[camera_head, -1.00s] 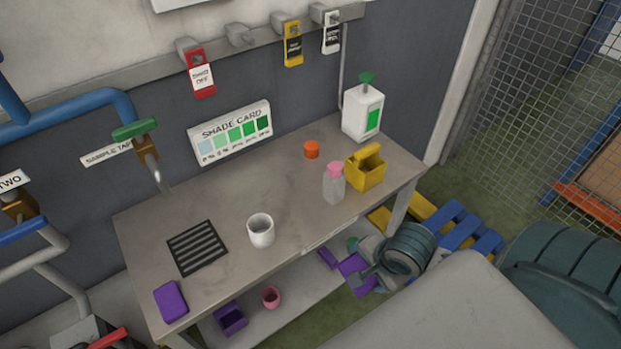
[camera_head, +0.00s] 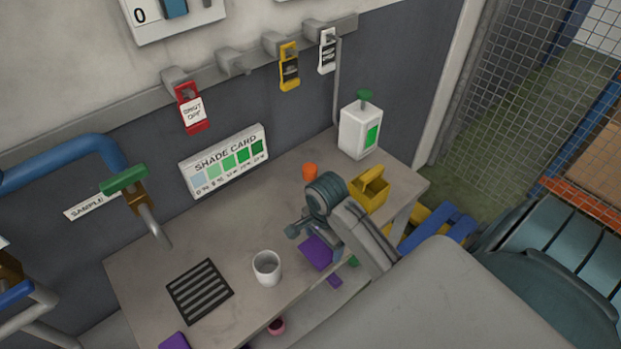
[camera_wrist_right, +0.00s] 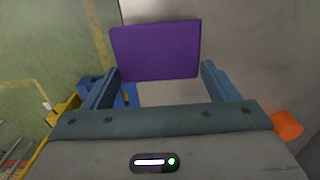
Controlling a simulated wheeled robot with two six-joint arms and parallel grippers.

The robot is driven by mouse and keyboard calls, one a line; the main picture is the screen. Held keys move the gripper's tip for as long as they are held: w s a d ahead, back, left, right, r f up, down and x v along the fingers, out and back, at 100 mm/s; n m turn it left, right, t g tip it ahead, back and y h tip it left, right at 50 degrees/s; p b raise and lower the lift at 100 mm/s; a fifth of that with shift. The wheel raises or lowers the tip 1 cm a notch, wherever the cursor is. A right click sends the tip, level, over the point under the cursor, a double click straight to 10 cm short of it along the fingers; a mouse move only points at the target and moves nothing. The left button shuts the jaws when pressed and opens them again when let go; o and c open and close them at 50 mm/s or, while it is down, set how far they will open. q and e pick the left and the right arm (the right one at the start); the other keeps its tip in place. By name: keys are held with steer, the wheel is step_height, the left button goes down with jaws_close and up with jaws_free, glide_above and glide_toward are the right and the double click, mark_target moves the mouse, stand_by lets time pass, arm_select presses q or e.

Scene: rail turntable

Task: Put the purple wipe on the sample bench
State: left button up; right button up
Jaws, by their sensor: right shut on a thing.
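The purple wipe (camera_head: 318,252) is a flat purple piece at the front edge of the bench in the head view. My right gripper (camera_head: 307,235) is shut on it, and the wipe also shows between the fingertips in the right wrist view (camera_wrist_right: 157,50). The sample bench (camera_head: 225,255) is a grey-brown table under the sample tap. The wipe overlaps the bench top in the picture; I cannot tell its height above it. My left gripper is not in view.
A white cup (camera_head: 267,267) and a black grate (camera_head: 200,291) stand left of the wipe. A yellow caddy (camera_head: 371,190), an orange cap (camera_head: 310,171) and a white dispenser (camera_head: 360,130) are towards the back right. Another purple block (camera_head: 175,342) lies at the left front.

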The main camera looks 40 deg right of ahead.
mark_target(311, 238)
steer(key=w, duration=0.4)
steer(key=shift+a+f+p, duration=0.15)
steer(key=shift+f+p, duration=0.1)
steer(key=shift+p, duration=0.1)
steer(key=shift+w+r, duration=0.1)
steer(key=shift+w, duration=0.15)
step_height(311, 238, down, 3)
steer(key=shift+a+f+p, duration=0.1)
steer(key=shift+p, duration=0.9)
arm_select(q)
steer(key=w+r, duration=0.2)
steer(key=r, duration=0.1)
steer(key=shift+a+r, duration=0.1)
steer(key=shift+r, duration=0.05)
arm_select(e)
steer(key=shift+f, duration=0.3)
